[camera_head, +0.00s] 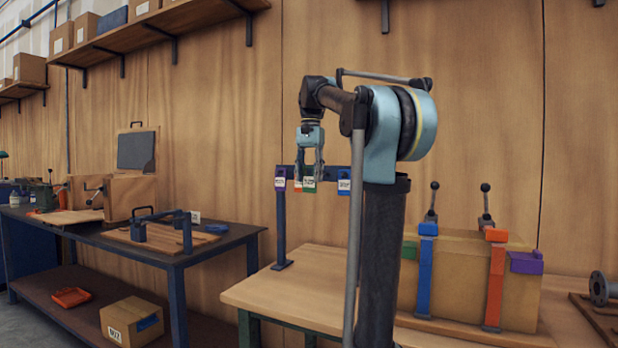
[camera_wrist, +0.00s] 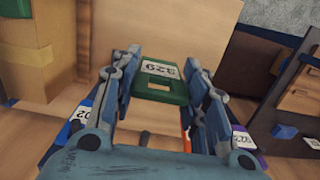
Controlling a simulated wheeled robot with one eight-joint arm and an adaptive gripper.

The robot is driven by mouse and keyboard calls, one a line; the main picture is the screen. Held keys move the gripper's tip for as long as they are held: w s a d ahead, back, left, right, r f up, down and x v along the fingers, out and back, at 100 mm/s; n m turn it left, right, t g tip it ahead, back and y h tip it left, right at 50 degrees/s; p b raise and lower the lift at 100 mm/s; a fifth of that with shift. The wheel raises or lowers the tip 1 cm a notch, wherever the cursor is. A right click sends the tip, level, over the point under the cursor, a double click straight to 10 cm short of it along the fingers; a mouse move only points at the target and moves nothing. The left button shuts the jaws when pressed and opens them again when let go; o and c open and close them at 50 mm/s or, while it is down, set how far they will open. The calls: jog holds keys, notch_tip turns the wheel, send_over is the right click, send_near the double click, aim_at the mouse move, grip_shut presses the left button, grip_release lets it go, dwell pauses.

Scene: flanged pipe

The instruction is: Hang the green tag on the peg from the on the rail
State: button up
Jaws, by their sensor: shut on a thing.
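My gripper (camera_head: 310,170) is shut on the green tag (camera_head: 309,185), at the rail (camera_head: 330,168) in the head view. In the wrist view the green tag (camera_wrist: 158,82), with a white numbered label and a slot, sits between my fingertips (camera_wrist: 162,66). A purple tag (camera_head: 280,181) hangs at the rail's left and a blue tag (camera_head: 344,183) at its right. A little orange (camera_head: 298,186) shows beside the green tag. The pegs are hidden, so I cannot tell whether the green tag touches one.
A carton with clamps and blue, orange and purple straps (camera_head: 460,275) stands on the wooden bench (camera_head: 300,292) at right. A dark table (camera_head: 215,242) with a blue-handled fixture stands at left. A wooden wall is behind the rail.

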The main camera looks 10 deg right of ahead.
jog(key=shift+w+d+f, duration=0.1)
jog(key=shift+w+d, duration=0.7)
jog(key=shift+w, duration=0.35)
jog(key=shift+w+d+f, duration=0.1)
jog(key=shift+w+d, duration=0.65)
jog(key=shift+w, duration=0.45)
jog(key=shift+w+d, duration=0.8)
jog(key=shift+w, duration=0.35)
jog(key=shift+w+d+f, duration=0.2)
jog(key=shift+w+d, duration=0.2)
jog(key=shift+w, duration=0.2)
jog(key=o, duration=1)
jog(key=shift+c, duration=0.2)
jog(key=shift+w, duration=0.1)
jog(key=shift+f, duration=0.25)
jog(key=shift+s+a+f, duration=0.15)
jog(key=shift+s+f, duration=0.1)
jog(key=shift+f, duration=0.35)
jog(key=shift+s+a+f, duration=0.15)
jog(key=shift+s+f, duration=0.05)
jog(key=shift+f, duration=0.4)
